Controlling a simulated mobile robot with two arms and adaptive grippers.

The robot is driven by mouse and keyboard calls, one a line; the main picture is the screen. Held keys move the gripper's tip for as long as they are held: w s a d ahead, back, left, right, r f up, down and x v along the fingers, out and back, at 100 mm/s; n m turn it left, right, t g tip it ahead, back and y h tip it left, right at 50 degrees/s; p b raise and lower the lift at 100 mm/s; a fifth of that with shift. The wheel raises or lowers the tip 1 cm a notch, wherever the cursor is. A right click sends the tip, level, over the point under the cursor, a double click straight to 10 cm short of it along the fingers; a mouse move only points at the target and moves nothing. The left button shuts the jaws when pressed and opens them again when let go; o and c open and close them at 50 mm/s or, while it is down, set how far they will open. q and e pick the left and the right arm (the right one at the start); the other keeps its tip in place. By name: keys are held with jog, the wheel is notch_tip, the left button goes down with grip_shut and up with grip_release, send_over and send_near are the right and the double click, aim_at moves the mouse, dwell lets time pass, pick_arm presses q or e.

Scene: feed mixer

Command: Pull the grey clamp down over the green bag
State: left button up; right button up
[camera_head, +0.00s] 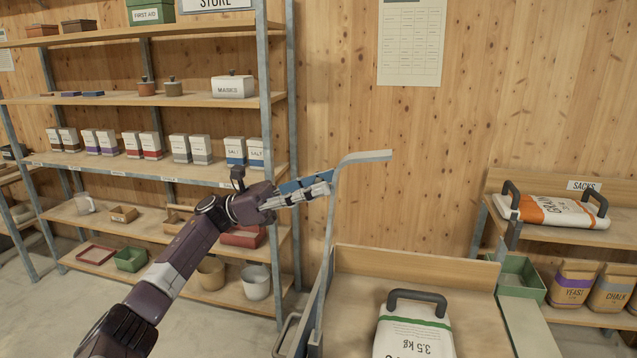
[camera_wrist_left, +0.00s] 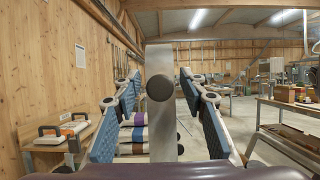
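The grey clamp (camera_head: 365,157) is a bent bar raised in the head view. Its long arm slopes down to the left edge of a wooden bench, and its short end points right. The green bag (camera_head: 410,338) is a white bag with a green stripe and a dark handle, lying low on the bench, partly cut off by the frame. My left gripper (camera_head: 318,188) is at the clamp's upper bend. In the left wrist view its blue-padded fingers (camera_wrist_left: 160,115) are spread on both sides of the clamp's post (camera_wrist_left: 163,125), with gaps visible. My right gripper is out of view.
A wooden backboard (camera_head: 415,265) stands behind the bag. A shelving rack (camera_head: 170,172) with boxes and pots is on the left. A grain sack (camera_head: 550,210), a green bin (camera_head: 518,272) and smaller bags are at the right. The air above the bench is clear.

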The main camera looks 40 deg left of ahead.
pick_arm(q)
grip_shut()
